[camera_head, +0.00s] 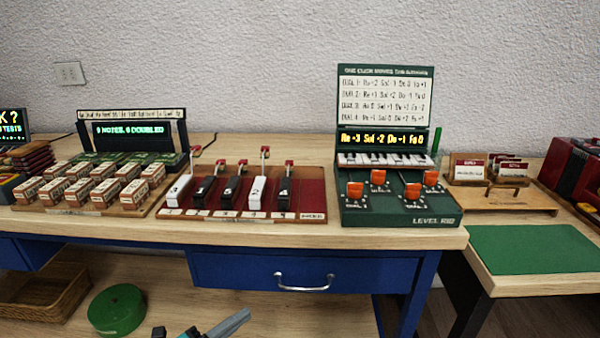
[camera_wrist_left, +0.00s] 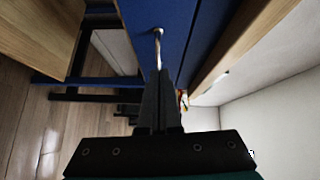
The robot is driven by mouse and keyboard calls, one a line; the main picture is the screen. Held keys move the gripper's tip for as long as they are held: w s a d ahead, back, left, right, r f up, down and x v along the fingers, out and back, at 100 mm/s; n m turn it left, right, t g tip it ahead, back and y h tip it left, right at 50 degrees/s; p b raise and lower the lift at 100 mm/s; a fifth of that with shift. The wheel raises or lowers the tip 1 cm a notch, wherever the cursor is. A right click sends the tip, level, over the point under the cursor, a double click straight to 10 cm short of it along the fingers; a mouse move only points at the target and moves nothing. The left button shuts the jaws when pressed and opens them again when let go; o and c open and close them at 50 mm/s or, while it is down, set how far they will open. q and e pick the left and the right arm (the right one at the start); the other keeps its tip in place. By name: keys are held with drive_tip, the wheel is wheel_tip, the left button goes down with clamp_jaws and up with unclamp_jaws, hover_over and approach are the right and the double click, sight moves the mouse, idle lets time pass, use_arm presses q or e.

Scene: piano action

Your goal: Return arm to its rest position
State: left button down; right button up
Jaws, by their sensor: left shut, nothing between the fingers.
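My left gripper (camera_head: 232,324) shows at the bottom edge of the head view, low in front of the bench and below the blue drawer (camera_head: 255,272). In the left wrist view my left gripper (camera_wrist_left: 160,72) has its two dark fingers together, with nothing between them. Beyond the fingertips in that view is the metal drawer handle (camera_wrist_left: 157,36); I cannot tell the exact gap. The drawer looks shut. My right gripper is in neither view.
On the bench (camera_head: 300,148) stand a red board of levers (camera_head: 312,190), a green console with orange knobs (camera_head: 400,218) and a tray of labelled blocks (camera_head: 60,208). A wicker basket (camera_head: 45,298) sits on the lower shelf. A green mat (camera_head: 535,248) lies bare at right.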

use_arm(q)
drive_tip(key=s+a+f+n+g+y+p, duration=0.1)
drive_tip(key=s+a+f+n+y+p, duration=0.15)
drive_tip(key=f+n, duration=0.3)
drive_tip(key=s+a+f+n+g+y+p, duration=0.1)
drive_tip(key=s+a+f+n+y, duration=0.25)
drive_tip(key=f, duration=0.25)
drive_tip(key=s+a+f+n+g+y+p, duration=0.1)
drive_tip(key=s+a+f+n+y, duration=0.25)
drive_tip(key=f+n, duration=0.2)
drive_tip(key=s+f+n+g+y+p, duration=0.1)
drive_tip(key=s+f+n+g, duration=0.3)
drive_tip(key=s, duration=0.9)
drive_tip(key=s+f+n+g+y+p, duration=0.1)
drive_tip(key=s+f, duration=0.5)
drive_tip(key=s, duration=0.8)
drive_tip(key=n+g+p, duration=0.1)
drive_tip(key=n+g, duration=0.1)
drive_tip(key=n, duration=0.1)
drive_tip(key=shift+d+f+g+y, duration=0.3)
drive_tip(key=shift+g+y, duration=0.05)
drive_tip(key=shift+g, duration=0.05)
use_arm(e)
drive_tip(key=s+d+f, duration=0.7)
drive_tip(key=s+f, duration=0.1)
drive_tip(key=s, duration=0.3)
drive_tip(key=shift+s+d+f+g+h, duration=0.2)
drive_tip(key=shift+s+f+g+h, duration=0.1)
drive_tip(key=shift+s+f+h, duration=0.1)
